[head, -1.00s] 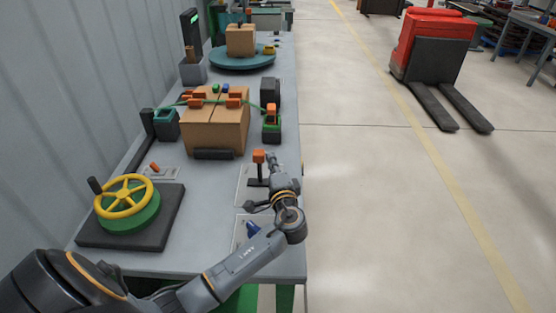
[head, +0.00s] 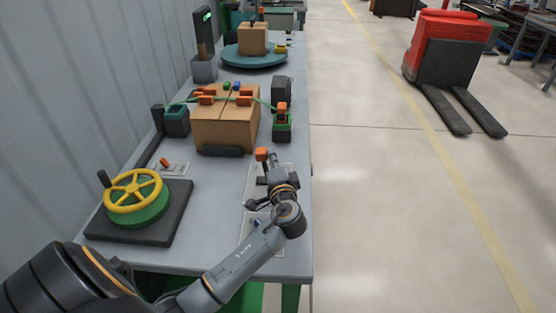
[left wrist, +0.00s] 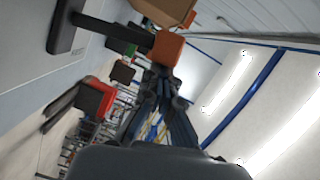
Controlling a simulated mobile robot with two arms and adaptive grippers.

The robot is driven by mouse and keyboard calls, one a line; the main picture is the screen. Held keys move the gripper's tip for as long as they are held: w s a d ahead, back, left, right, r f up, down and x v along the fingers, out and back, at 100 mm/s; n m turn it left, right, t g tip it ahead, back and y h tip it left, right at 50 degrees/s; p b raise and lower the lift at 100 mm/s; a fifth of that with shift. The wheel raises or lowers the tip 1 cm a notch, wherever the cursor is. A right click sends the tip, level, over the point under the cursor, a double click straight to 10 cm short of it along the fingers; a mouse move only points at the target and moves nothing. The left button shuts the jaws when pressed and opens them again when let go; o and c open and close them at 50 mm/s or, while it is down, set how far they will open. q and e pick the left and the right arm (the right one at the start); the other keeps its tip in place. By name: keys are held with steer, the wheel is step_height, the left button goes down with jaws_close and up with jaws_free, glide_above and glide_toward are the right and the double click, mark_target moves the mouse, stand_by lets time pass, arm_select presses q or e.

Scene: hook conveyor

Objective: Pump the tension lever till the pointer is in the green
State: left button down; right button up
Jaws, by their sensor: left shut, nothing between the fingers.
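The lever has an orange knob (head: 262,155) and a dark stem, and stands at the right side of the bench. In the left wrist view the orange knob (left wrist: 168,50) and its dark stem are close in front of the fingers. My left gripper (head: 273,164) is shut and empty, right beside the knob; I cannot tell whether they touch. It also shows in the left wrist view (left wrist: 160,82). The gripper and wrist hide most of the stem and base in the head view. I cannot make out a pointer or its green zone. My right gripper is out of view.
A cardboard box (head: 226,128) with a green strap stands behind the lever, beside a green-and-black device (head: 282,126) with an orange top. A yellow handwheel (head: 133,191) is at the left. A turntable (head: 252,57) is farther back. Open floor and a red pallet truck (head: 446,50) lie right.

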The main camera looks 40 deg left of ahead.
mark_target(257, 157)
arm_select(q)
steer(key=shift+s+a+n+h, duration=0.2)
steer(key=shift+s+a+n, duration=0.2)
steer(key=shift+a+n, duration=0.2)
steer(key=shift+s+a+n+h, duration=0.2)
steer(key=shift+s+a+n, duration=0.15)
steer(key=shift+a+n, duration=0.25)
steer(key=shift+s+a+f+n+g+b, duration=0.15)
steer(key=shift+s+a+n+g+b, duration=0.2)
steer(key=shift+a+n, duration=0.25)
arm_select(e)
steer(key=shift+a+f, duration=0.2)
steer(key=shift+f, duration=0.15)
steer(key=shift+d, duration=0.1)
